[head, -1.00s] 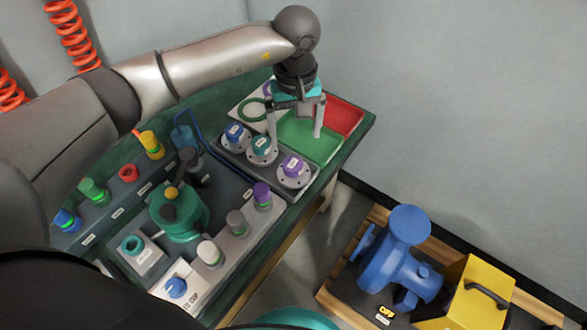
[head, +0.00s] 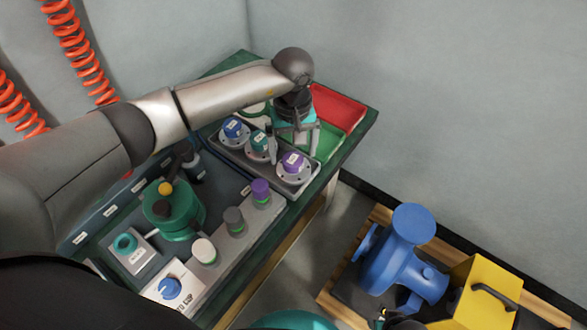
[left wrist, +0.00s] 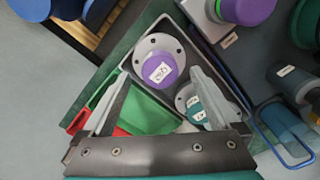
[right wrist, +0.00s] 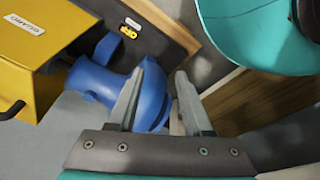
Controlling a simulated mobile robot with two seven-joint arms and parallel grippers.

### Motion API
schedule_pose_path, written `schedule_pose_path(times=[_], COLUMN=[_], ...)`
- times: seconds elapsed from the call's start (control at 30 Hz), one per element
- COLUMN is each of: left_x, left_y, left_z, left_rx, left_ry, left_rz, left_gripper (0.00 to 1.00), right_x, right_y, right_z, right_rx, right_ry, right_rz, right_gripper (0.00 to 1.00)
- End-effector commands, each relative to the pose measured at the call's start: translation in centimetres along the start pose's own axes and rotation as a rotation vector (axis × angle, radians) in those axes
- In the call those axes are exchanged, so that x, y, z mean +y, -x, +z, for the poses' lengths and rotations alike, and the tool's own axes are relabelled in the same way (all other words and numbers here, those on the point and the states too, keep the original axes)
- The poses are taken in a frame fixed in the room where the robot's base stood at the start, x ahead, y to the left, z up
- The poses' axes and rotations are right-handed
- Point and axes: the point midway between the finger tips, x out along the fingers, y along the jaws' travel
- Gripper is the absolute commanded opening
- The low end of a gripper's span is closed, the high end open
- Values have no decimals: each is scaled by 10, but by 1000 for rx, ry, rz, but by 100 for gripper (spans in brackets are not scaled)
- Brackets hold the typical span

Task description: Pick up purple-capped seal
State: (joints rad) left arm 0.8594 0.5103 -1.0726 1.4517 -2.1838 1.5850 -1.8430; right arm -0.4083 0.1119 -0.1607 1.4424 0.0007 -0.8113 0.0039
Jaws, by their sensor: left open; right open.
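The purple-capped seal (head: 293,163) is a grey flanged disc with a labelled purple cap, upright at the near right end of a grey tray (head: 230,154). It also shows in the left wrist view (left wrist: 160,72). My left gripper (head: 292,147) is open and empty, just beyond and above this seal. In the left wrist view its fingertips (left wrist: 163,76) appear on either side of the purple cap, with a gap to it. My right gripper (right wrist: 166,70) is open and empty above a blue pump (right wrist: 150,100).
Teal-capped (head: 259,143) and blue-capped (head: 234,129) seals share the tray. Green (head: 327,143) and red (head: 338,104) bins lie behind. A purple-topped cylinder (head: 260,190) stands on the bench nearby. The blue pump (head: 412,262) and yellow guard (head: 480,290) are at lower right.

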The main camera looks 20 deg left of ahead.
Motion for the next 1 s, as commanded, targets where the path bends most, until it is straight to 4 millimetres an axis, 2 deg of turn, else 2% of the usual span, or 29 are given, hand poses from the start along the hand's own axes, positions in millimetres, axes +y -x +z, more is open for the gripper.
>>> schedule_pose_path(times=[0.03,0.2,0.53,1.0], left_x=[0,1,0,0], left_y=[-7,-18,-19,-19], left_z=[1,1,0,0], left_rx=[-1,-1,1,1], left_ry=[0,-1,-1,-1], left_rz=[0,1,1,1], left_gripper=[96,96,95,42], right_x=[-2,-4,-4,-4], right_y=[2,9,11,11], right_z=[-2,-8,-9,-9], right_rx=[1,2,1,0], right_ry=[-1,-3,-3,-3], right_rz=[-2,-5,-6,-6], right_gripper=[50,50,50,50])
